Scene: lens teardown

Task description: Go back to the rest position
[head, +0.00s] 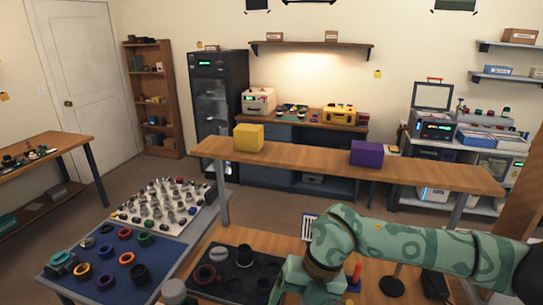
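My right arm, pale green with darker swirls, reaches in from the right edge and bends down at the bottom middle. Its lower end runs off the bottom edge, and no fingertips show. My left arm and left gripper are not in view. Below the arm, a wooden worktable (204,243) carries a black tray (215,289) with dark rings and a pale round part (219,254). The arm hides part of the worktable.
A raised wooden shelf (310,160) with a yellow box (248,138) and a purple box (367,153) spans behind the arm. At left, a blue mat (108,255) holds several rings, beside a white board (133,212) of small parts. Floor (75,227) is clear at left.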

